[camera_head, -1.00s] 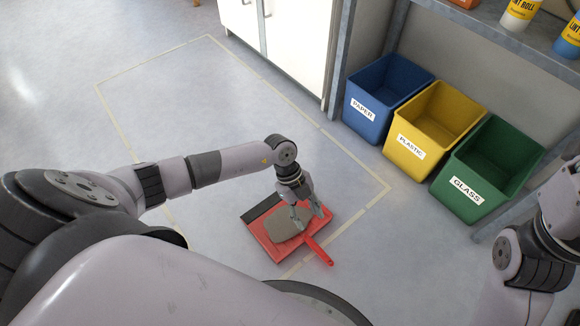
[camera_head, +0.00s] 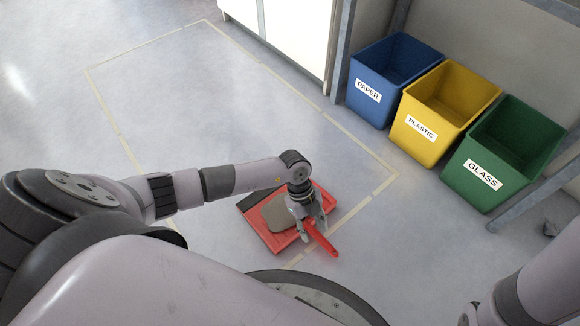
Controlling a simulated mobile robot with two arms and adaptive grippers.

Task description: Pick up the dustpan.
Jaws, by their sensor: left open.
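The red dustpan (camera_head: 290,241) lies on the floor near the front right corner of a taped outline. Its red handle (camera_head: 322,240) points to the lower right. A flat grey-brown patch or object (camera_head: 273,214) shows on the pan, partly hidden by my gripper. My left gripper (camera_head: 314,229) is open, pointing down over the near end of the handle where it joins the pan. I cannot tell whether its fingers touch the handle. My right arm shows at the lower right edge, but its gripper is out of view.
A blue paper bin (camera_head: 368,91), a yellow plastic bin (camera_head: 421,131) and a green glass bin (camera_head: 483,175) stand in a row at the right, by a metal shelf frame. A white cabinet (camera_head: 297,40) stands at the back.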

